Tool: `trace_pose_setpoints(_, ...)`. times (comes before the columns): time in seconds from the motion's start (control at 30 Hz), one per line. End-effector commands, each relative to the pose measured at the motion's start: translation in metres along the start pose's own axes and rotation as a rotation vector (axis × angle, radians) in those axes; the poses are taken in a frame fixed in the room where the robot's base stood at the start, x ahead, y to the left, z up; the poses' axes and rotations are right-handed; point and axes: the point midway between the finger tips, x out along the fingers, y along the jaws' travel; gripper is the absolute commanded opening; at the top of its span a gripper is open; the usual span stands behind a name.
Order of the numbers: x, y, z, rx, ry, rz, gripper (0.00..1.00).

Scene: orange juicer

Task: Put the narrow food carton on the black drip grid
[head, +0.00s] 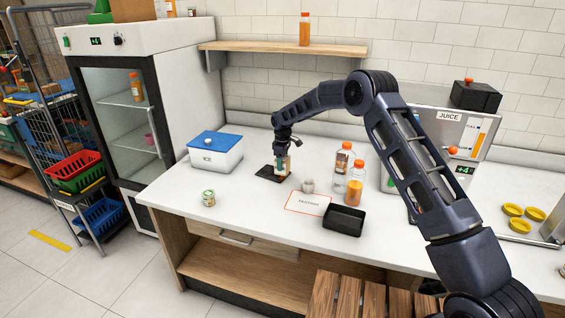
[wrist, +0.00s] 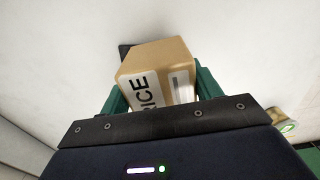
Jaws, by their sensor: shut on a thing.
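The narrow food carton (head: 283,170) is tan with a white label reading RICE, which shows in the wrist view (wrist: 156,75). My gripper (head: 282,158) is shut on it, with a green finger on each side of the carton. The black drip grid (head: 264,174) lies flat on the white counter. The carton is upright at the grid's right part in the head view; I cannot tell whether its base touches the grid. In the wrist view only a dark corner of the grid (wrist: 124,49) shows behind the carton.
A white ICE box (head: 216,155) with a blue lid stands to the left. A small pale cup (head: 308,185), bottles (head: 355,185) and a black tray (head: 344,221) stand to the right. The counter between can and grid is clear.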

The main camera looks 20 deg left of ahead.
Motion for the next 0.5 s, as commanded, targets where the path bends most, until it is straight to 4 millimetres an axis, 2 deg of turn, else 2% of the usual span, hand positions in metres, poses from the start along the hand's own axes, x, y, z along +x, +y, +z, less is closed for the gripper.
trace_pose_setpoints(0.07, 0.0022, 0.0, 0.0001, 0.0, 0.0, 0.0, 0.38)
trace_pose_setpoints(0.1, 0.0017, 0.0, 0.0001, 0.0, 0.0, 0.0, 0.71)
trace_pose_setpoints(0.17, 0.0017, 0.0, 0.0001, 0.0, 0.0, 0.0, 0.83)
trace_pose_setpoints(0.5, -0.0001, 0.0, 0.0001, 0.0, 0.0, 0.0, 0.85)
